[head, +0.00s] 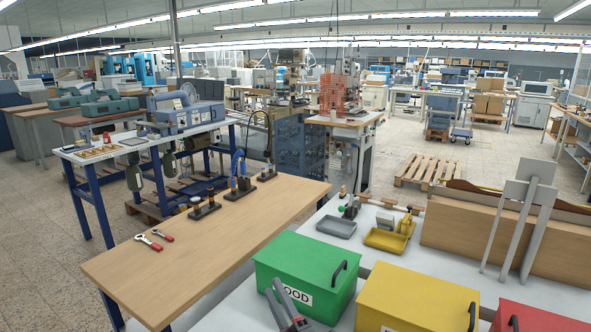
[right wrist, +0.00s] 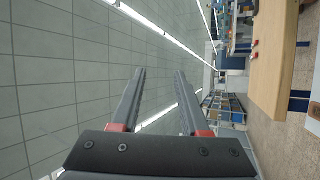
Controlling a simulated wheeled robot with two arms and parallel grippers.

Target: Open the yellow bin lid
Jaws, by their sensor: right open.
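The yellow bin (head: 400,312) stands on the white table at the bottom of the head view, between the green and red bins. Its lid (head: 418,288) is shut and has a dark bar handle at its right edge. My right gripper (head: 273,287) is in front of the green bin, left of the yellow bin and apart from its lid. In the right wrist view its two fingers (right wrist: 161,75) are spread with nothing between them. The lower part of the yellow bin is cut off by the frame. My left gripper is not in view.
The green bin (head: 310,262), with a partly covered label, and the red bin (head: 535,318) flank the yellow one. Behind are a grey tray (head: 336,227), a yellow tray (head: 386,241) and upright grey panels (head: 522,205). A wooden bench (head: 215,235) with tools stands at left.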

